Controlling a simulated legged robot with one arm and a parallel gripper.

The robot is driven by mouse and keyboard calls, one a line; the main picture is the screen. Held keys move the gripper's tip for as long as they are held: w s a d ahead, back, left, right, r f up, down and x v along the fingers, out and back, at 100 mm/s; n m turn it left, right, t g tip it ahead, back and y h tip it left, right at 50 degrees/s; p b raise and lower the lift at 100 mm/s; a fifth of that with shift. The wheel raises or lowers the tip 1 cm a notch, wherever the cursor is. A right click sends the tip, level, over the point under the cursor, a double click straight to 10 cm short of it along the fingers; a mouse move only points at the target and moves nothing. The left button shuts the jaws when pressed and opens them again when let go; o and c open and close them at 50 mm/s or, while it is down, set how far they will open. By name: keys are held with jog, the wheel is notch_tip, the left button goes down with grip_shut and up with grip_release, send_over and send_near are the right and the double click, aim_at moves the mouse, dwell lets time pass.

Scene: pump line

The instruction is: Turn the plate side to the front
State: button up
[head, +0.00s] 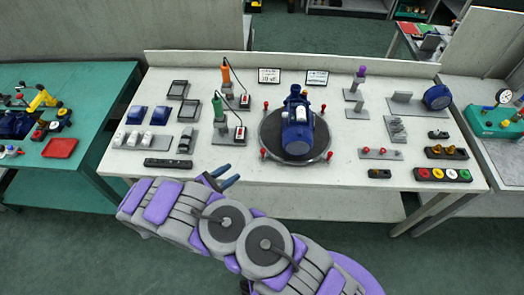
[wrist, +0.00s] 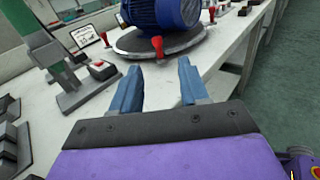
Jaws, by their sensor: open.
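A blue pump (head: 298,138) stands on a dark round turntable (head: 271,132) in the middle of the white bench. Several red knobs stand around the turntable's rim, one at the front left (head: 263,154) and one at the front right (head: 329,156). I cannot tell which side of the pump bears a plate. My gripper (head: 226,176) is open and empty near the bench's front edge, left of and in front of the turntable. In the wrist view, the turntable (wrist: 128,44) and a red knob (wrist: 157,47) lie ahead of the open blue fingers, apart from them. The pump's top is cut off there.
Left of the turntable are a green tool on a stand (head: 218,108), an orange tool (head: 226,75) and blue parts (head: 160,115). To the right are red-knobbed parts (head: 381,152) and a button box (head: 443,174). The bench front before the turntable is clear.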

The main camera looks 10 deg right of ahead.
aim_at(263, 149)
jog(key=shift+n+t, duration=0.3)
jog(key=shift+n, duration=0.1)
jog(key=b+x, duration=0.1)
jog(key=x, duration=0.4)
jog(key=f+b+x, duration=0.1)
jog(key=x, duration=0.5)
jog(key=b+x, duration=0.1)
jog(key=x, duration=0.4)
jog(key=shift+w+d+f, duration=0.15)
jog(key=shift+w+f, duration=0.15)
jog(key=shift+w, duration=0.05)
jog(key=shift+c, duration=0.3)
grip_shut()
